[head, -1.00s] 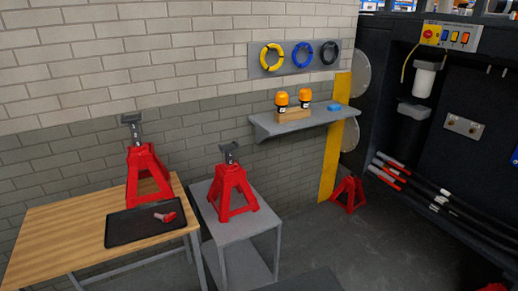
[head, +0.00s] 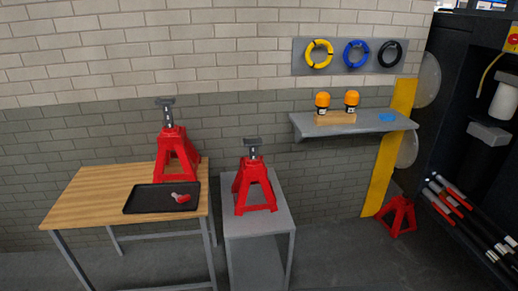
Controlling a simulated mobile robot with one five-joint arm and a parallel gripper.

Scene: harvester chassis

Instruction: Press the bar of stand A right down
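A red jack stand (head: 177,157) stands upright at the back of the wooden table, with its dark bar (head: 167,115) raised well above the frame. A second red jack stand (head: 255,190) stands upright on the grey table, with its grey bar (head: 253,149) raised a little less. A third red stand (head: 398,215) is on the floor at the right; its bar cannot be made out. I see no readable letter on any stand, so I cannot tell which is stand A. My gripper is not in view.
The wooden table (head: 85,197) bears a black tray (head: 143,201) holding a small red and grey part (head: 180,198). The grey table (head: 255,232) stands beside it. A wall shelf (head: 370,124) holds two orange-capped items. Dark machinery stands at the far right.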

